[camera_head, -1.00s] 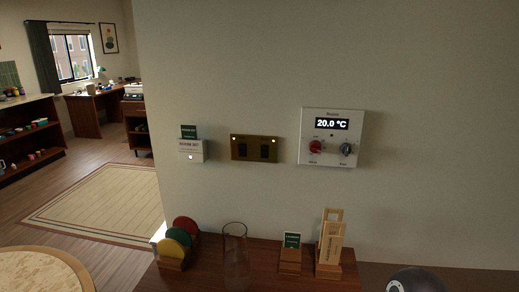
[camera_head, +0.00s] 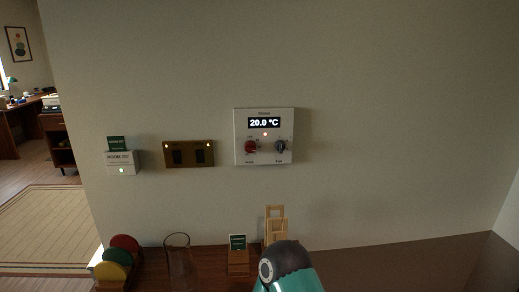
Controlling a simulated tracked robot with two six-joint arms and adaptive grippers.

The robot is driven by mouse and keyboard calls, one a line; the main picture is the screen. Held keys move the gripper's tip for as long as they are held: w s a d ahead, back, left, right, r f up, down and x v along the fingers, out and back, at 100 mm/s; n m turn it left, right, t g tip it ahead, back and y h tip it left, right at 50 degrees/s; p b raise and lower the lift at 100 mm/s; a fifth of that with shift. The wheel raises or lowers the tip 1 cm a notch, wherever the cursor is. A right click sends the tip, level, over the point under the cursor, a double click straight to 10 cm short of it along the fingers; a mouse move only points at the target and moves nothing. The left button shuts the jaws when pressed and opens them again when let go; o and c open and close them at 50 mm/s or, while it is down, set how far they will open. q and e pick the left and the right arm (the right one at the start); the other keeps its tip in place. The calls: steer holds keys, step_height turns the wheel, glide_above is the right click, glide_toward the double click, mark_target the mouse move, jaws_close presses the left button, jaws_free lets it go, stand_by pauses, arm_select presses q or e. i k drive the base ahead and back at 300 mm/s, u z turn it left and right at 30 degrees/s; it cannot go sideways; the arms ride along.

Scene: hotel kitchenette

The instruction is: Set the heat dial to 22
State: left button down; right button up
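A white thermostat panel (camera_head: 264,157) is on the wall near the middle of the head view. Its dark display (camera_head: 265,123) reads 20.0 °C. Below the display are a red dial (camera_head: 251,147) at the left and a dark grey dial (camera_head: 281,147) at the right, with a small lit red dot between and above them. The labels under the dials are too small to read. A teal and dark grey link of my arm shows at the bottom middle, below the panel and apart from it. Neither gripper is in view.
A brass switch plate (camera_head: 189,153) and a white key-card holder (camera_head: 122,162) are on the wall to the left. Below stand coloured discs in a rack (camera_head: 117,262), a tall glass (camera_head: 179,262), a card stand (camera_head: 238,256) and a wooden holder (camera_head: 275,222). The wall right of the panel is clear.

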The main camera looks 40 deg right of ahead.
mark_target(250, 146)
steer(key=z, duration=0.2)
steer(key=k, duration=0.95)
steer(key=z, duration=0.4)
steer(key=i, duration=1.05)
steer(key=z, duration=0.05)
